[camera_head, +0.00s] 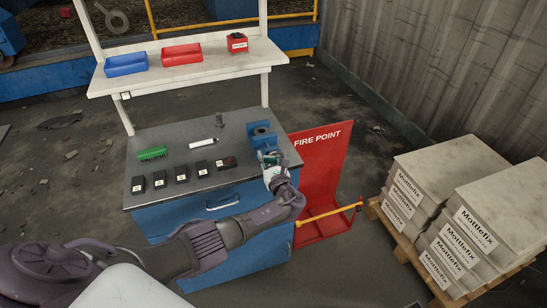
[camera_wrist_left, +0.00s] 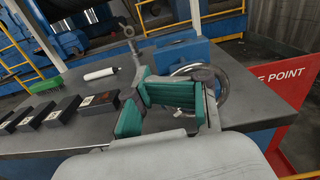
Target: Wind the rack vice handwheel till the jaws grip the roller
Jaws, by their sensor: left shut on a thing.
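The blue rack vice (camera_head: 262,135) stands at the right end of the grey workbench, and its blue body (camera_wrist_left: 185,52) also shows in the left wrist view. A dark round part shows on top of it in the head view; I cannot tell whether this is the roller, and the jaw gap is hidden. The metal handwheel (camera_wrist_left: 224,95) is on the vice's near side. My left gripper (camera_head: 268,157), with teal pads, is at the wheel and shut on it; the fingers cover part of the wheel. My right gripper is not in view.
On the bench (camera_head: 150,125) are a green brush-like block (camera_head: 152,153), a white cylinder (camera_head: 202,144), an upright eye-ended part (camera_head: 219,119) and several dark boxes along the front. A red fire point panel (camera_head: 322,165) stands close to the right. A shelf (camera_head: 215,70) holds bins behind.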

